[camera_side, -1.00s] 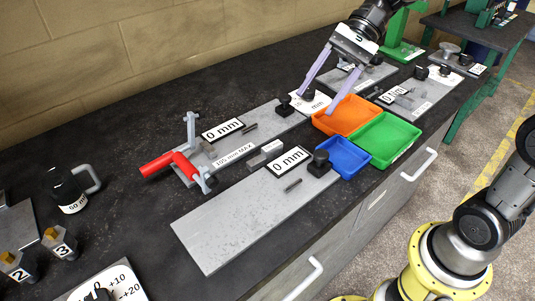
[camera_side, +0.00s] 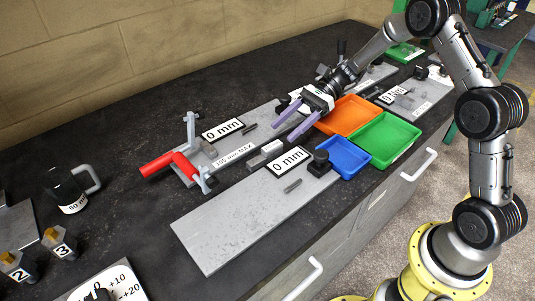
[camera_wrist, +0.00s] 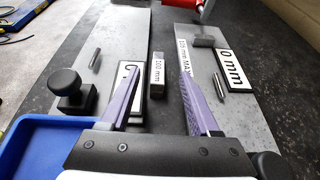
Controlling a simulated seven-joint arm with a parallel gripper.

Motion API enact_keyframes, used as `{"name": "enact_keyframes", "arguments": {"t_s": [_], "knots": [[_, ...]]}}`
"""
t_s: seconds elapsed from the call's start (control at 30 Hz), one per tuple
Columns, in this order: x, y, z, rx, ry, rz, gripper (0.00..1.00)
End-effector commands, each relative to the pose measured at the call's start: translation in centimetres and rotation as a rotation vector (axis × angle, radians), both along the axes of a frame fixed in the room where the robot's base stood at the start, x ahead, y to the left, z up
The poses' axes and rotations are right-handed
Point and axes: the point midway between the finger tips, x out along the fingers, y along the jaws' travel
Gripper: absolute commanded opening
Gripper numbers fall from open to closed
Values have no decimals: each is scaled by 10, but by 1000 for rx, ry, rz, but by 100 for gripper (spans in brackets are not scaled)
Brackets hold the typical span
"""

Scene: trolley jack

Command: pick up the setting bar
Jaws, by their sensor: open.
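The setting bar looks to be the small grey bar (camera_side: 259,157) with a white label, lying on the dark bench between two grey plates. In the wrist view the bar (camera_wrist: 157,80) lies lengthwise, its label seeming to read 100 mm. My gripper (camera_side: 280,133) is open, its two purple fingers pointing down toward the bar from its right in the side view. In the wrist view my gripper (camera_wrist: 160,74) has one finger on each side of the bar in the picture. Nothing is between the fingers; whether they are level with the bar I cannot tell.
The near plate (camera_side: 225,225) carries a 0 mm card (camera_side: 289,161), a small pin and a black knob (camera_side: 319,160). Orange (camera_side: 349,113), green (camera_side: 386,138) and blue (camera_side: 343,154) trays sit to the right.

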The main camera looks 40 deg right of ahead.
Motion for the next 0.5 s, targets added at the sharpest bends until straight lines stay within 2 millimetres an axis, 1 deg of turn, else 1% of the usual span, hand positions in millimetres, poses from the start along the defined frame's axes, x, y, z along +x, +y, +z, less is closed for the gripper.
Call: {"name": "enact_keyframes", "arguments": {"t_s": [0.03, 0.1, 0.37, 0.5], "knots": [[0, 8, -3, 2, 1, 3, 62], [0, 16, -6, 0, 0, 2, 62], [1, 28, -13, 0, 0, 1, 62], [0, 40, -24, 1, 2, 2, 62]]}}
